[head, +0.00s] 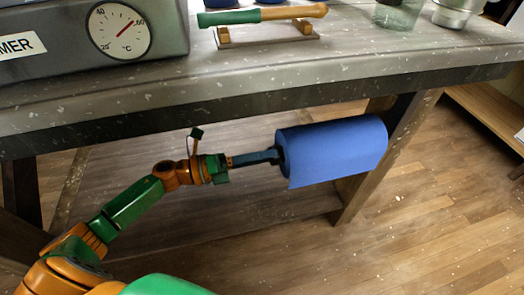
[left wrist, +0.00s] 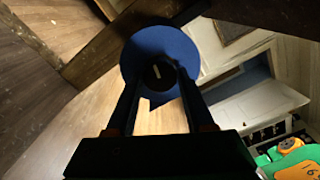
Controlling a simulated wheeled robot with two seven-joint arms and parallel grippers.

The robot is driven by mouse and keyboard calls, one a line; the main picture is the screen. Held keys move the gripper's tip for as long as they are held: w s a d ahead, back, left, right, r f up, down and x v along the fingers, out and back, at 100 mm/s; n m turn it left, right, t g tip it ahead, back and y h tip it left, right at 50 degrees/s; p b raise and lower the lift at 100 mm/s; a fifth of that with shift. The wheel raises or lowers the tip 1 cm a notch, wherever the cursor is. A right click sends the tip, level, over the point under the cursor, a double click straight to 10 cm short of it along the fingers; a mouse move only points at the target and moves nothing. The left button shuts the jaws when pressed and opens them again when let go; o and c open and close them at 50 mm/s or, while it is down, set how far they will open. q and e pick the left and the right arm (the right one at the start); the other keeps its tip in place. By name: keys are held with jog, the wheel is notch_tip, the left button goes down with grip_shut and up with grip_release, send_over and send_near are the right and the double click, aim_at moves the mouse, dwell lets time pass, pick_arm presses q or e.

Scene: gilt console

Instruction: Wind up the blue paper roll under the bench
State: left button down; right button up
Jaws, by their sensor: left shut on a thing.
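The blue paper roll (head: 335,150) hangs lengthwise under the bench (head: 270,90), with a short flap of paper at its lower left edge. My left gripper (head: 277,156) reaches in from the left and is shut on the dark knob at the roll's left end. In the left wrist view the roll's round blue end (left wrist: 140,55) faces me, and the two fingers (left wrist: 160,82) close on the dark knob (left wrist: 158,72) at its centre. My right gripper is not in view.
On the bench top stand a grey box with a temperature dial (head: 119,29), a green-and-wood handled tool (head: 262,15) on a rest, a glass (head: 398,14) and a metal cup (head: 455,12). A bench leg (head: 385,160) stands just behind the roll. Wooden floor lies open at the right.

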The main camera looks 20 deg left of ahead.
pick_arm(q)
jog(key=shift+f+n+p, duration=0.1)
jog(key=shift+n+p, duration=2.75)
jog(key=shift+n, duration=4.75)
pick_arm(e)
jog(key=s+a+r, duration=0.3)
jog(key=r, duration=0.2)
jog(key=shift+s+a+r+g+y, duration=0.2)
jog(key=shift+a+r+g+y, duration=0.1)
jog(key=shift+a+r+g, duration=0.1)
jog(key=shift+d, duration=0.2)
pick_arm(q)
jog(key=shift+c, duration=1.4)
grip_release()
jog(key=v, duration=0.7)
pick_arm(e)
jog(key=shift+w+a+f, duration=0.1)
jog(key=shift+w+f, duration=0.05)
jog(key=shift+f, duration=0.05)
pick_arm(q)
jog(key=shift+a, duration=0.1)
